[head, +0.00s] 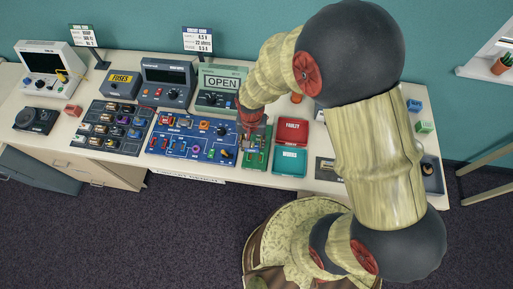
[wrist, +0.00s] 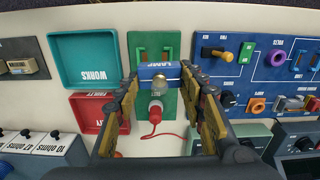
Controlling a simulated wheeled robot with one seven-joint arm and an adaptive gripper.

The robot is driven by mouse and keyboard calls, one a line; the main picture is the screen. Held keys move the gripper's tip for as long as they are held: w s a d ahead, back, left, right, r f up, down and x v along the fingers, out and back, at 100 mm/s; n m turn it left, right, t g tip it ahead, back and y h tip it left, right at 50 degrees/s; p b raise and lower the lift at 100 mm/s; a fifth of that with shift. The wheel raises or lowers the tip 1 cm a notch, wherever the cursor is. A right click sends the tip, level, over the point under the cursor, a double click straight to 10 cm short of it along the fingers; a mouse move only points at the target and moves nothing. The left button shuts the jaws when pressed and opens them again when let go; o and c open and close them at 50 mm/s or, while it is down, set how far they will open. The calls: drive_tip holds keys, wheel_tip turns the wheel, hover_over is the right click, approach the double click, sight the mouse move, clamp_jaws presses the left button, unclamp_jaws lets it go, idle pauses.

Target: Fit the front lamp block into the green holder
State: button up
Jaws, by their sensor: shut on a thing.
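The lamp block (wrist: 160,73) is blue with white lettering and a round clear bulb. It sits between the fingers of my gripper (wrist: 160,82), which is shut on it. The green holder (wrist: 153,42) lies behind and under the block in the wrist view, with copper-coloured slots beyond it. I cannot tell whether the block touches the holder. In the head view my gripper (head: 251,132) is over the holder (head: 263,160) and hides the block.
Beside the holder are a red tray (head: 291,131) and a teal tray (head: 290,162). On its other side is a blue circuit panel (head: 192,134) with several knobs and plugs. A meter marked OPEN (head: 221,86) stands behind. A rack of parts (head: 114,127) is farther left.

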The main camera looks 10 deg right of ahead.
drive_tip(key=shift+w+d+r, duration=0.1)
drive_tip(key=shift+d, duration=0.6)
drive_tip(key=shift+a+f, duration=0.2)
drive_tip(key=shift+f, duration=0.05)
drive_tip(key=shift+d+f+b, duration=0.1)
drive_tip(key=shift+f+b, duration=0.35)
drive_tip(key=shift+b, duration=0.05)
drive_tip(key=shift+f+b, duration=2.1)
drive_tip(key=shift+f, duration=0.95)
drive_tip(key=shift+f, duration=0.35)
drive_tip(key=o, duration=1.2)
drive_tip(key=shift+o, duration=0.2)
drive_tip(key=o, duration=0.4)
drive_tip(key=shift+c, duration=0.2)
